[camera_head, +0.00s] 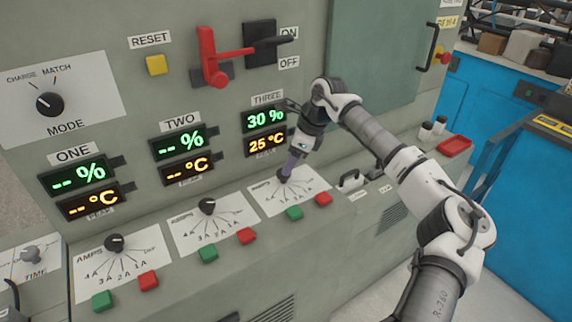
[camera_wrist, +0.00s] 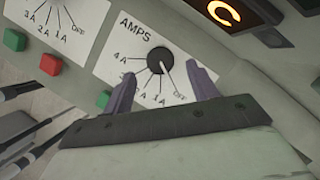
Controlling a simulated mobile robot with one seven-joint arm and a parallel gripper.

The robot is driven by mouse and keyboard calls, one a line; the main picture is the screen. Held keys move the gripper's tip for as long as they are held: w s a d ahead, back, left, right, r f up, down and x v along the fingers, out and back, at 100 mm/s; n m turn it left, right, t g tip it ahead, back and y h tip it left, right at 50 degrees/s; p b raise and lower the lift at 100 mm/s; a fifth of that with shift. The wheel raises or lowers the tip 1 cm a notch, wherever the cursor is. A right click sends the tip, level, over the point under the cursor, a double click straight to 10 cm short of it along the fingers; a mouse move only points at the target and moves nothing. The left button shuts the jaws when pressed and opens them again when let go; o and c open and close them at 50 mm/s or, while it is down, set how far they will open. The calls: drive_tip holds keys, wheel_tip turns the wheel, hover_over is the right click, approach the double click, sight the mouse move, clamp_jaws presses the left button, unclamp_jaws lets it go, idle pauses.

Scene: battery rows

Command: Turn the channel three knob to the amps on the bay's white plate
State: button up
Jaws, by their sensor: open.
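The channel three knob (camera_wrist: 160,60) is a round black knob on a white AMPS plate (camera_wrist: 105,62) marked from 4 A down to 1 A and OFF. A pale pointer line on it runs toward OFF. In the head view the knob (camera_head: 282,179) is partly hidden by my gripper (camera_head: 291,165), which is right over it. In the wrist view my gripper's fingers (camera_wrist: 163,88) are open, one on each side of the knob's lower area, with no visible contact. I cannot make out a bay plate giving amps.
The channel three display (camera_head: 264,119) reads 30 % and 25 °C. Green (camera_head: 294,213) and red (camera_head: 323,199) buttons sit just below the dial. The channel two knob (camera_head: 207,206) and channel one knob (camera_head: 114,242) are to the left. A red lever (camera_head: 212,57) stands above.

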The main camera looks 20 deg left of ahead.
drive_tip(key=shift+p+x, duration=0.35)
drive_tip(key=shift+x, duration=1.65)
drive_tip(key=shift+c, duration=0.5)
drive_tip(key=c, duration=0.9)
drive_tip(key=shift+o, duration=0.2)
drive_tip(key=shift+f+m+b, duration=0.1)
drive_tip(key=shift+m+b, duration=0.2)
drive_tip(key=shift+b, duration=0.1)
drive_tip(key=shift+f+m+t+b, duration=0.1)
drive_tip(key=shift+m+t+b, duration=0.4)
drive_tip(key=shift+m+b, duration=0.4)
drive_tip(key=shift+s+r+m+t+b, duration=0.1)
drive_tip(key=shift+m+t+b, duration=0.25)
drive_tip(key=shift+m+b, duration=0.55)
drive_tip(key=shift+s+r+m+t+b, duration=0.1)
drive_tip(key=shift+m+t+b, duration=0.25)
drive_tip(key=shift+m+b, duration=0.55)
